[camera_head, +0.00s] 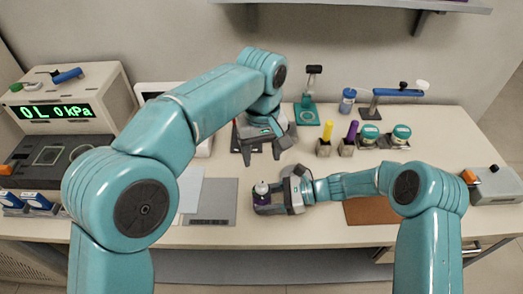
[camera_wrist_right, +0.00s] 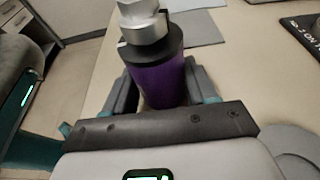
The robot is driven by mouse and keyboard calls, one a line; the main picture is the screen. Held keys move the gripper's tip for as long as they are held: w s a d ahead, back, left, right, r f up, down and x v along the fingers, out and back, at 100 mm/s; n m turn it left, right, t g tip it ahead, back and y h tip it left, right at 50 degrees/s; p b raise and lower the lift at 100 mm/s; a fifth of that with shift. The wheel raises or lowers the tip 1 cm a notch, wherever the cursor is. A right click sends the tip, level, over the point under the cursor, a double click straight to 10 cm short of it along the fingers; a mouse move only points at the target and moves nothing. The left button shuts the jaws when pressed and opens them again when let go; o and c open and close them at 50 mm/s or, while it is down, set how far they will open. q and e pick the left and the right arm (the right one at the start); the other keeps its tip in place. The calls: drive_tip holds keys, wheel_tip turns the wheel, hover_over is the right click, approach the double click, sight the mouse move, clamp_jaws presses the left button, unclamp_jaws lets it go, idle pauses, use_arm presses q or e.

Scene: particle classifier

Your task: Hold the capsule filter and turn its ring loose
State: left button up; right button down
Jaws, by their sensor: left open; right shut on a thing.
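The capsule filter (camera_head: 262,199) has a purple body and stands near the front of the table. In the right wrist view the purple body (camera_wrist_right: 160,82) is between the two fingers, with the silver-grey ring (camera_wrist_right: 145,31) above it at the top. My right gripper (camera_head: 268,205) is shut on the body from the right side; the ring is clear of its fingers. The filter looks about upright. My left gripper (camera_head: 264,150) is open and empty, pointing down behind the filter and apart from it. The filter's lower end is hidden in the right gripper.
A grey plate (camera_head: 213,205) lies left of the filter and a brown mat (camera_head: 370,212) lies right, partly under my right arm. Yellow (camera_head: 328,133) and purple (camera_head: 352,131) upright pieces stand behind. A pressure display (camera_head: 52,112) is at far left.

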drive_tip(key=shift+c, duration=1.3)
unclamp_jaws()
drive_tip(key=v, duration=1.2)
